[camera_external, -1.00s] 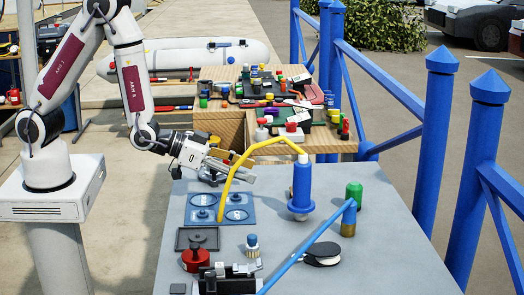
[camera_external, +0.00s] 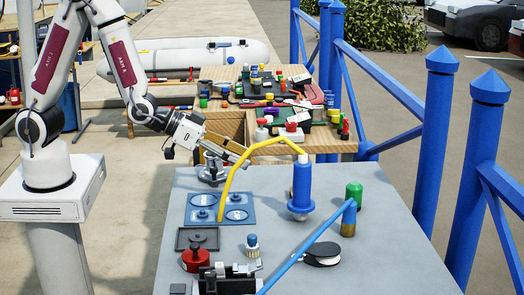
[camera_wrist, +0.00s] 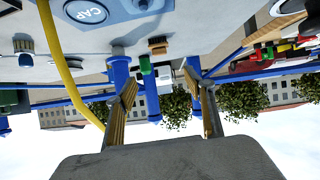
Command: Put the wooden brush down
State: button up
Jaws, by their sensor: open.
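My gripper (camera_external: 232,155) is open above the back left of the grey table, tilted down to the right. In the wrist view its two fingers (camera_wrist: 160,78) stand wide apart with tan, wood-coloured pads and nothing visible between them. A small tan-brown block with a darker edge (camera_wrist: 158,45) lies beyond the fingertips in the wrist view. It may be the wooden brush, but it is too small to be sure. I cannot pick out a wooden brush clearly in the external view.
A yellow curved tube (camera_external: 262,143) arches close to my gripper. A blue bottle (camera_external: 301,185), a blue plate (camera_external: 220,207), a red pot (camera_external: 195,259) and a black-and-white pulley (camera_external: 322,254) are on the grey table (camera_external: 395,250). A cluttered wooden bench (camera_external: 235,127) stands behind.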

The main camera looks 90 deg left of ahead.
jog(key=s+a+r+g, duration=0.3)
jog(key=s+r, duration=0.7)
jog(key=s, duration=0.3)
jog(key=s+a+r+g, duration=0.2)
jog(key=s, duration=0.7)
jog(key=s+a+r+g, duration=0.1)
jog(key=s, duration=0.9)
jog(key=shift+a+r+g, duration=0.35)
jog(key=shift+g, duration=0.05)
